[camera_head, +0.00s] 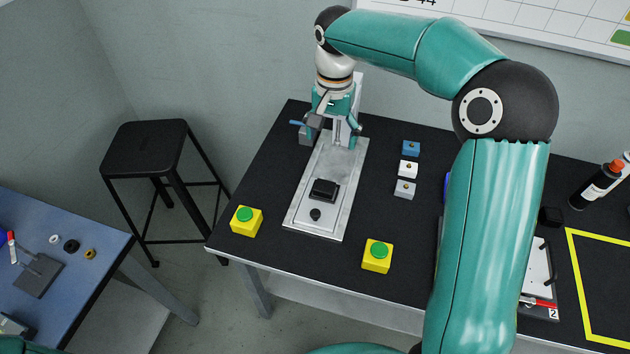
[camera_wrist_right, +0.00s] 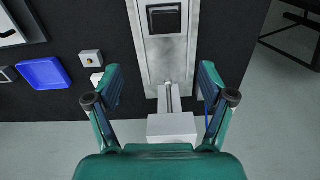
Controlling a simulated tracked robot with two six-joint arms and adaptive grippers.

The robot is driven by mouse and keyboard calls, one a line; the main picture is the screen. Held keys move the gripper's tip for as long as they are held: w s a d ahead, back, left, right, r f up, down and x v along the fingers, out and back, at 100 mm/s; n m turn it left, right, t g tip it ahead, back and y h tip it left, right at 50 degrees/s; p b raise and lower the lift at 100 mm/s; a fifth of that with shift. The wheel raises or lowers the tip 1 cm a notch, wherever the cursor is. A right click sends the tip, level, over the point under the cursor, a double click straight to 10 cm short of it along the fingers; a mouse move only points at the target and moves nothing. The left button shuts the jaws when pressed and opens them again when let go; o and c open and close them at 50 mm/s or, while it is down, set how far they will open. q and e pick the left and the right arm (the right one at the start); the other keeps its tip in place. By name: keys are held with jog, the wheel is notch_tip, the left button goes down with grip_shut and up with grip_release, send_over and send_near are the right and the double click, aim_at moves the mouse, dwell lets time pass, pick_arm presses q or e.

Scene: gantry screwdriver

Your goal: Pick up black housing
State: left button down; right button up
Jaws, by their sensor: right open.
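The black housing (camera_head: 323,190) sits on a silver metal plate (camera_head: 318,222) on the black table. It also shows as a black square at the top of the right wrist view (camera_wrist_right: 165,18). My right gripper (camera_head: 335,132) is at the far end of the plate, beside the gantry post, beyond the housing and apart from it. In the right wrist view its fingers (camera_wrist_right: 160,80) are spread wide with the housing ahead of them and nothing held. My left gripper is not in view.
The gantry's grey block (camera_wrist_right: 172,126) and rod lie below and between my right fingers in the wrist view. Yellow boxes with green buttons (camera_head: 246,221) (camera_head: 377,256) flank the plate's near end. Small blue, white and grey blocks (camera_head: 408,168) stand right of the plate.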

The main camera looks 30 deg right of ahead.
send_over(325, 186)
notch_tip(325, 186, down, 11)
jog(key=shift+s+r, duration=0.15)
jog(key=shift+w+f, duration=0.2)
jog(key=shift+f, duration=2.45)
jog(key=shift+c, duration=0.3)
jog(key=c, duration=1.3)
jog(key=shift+r, duration=0.1)
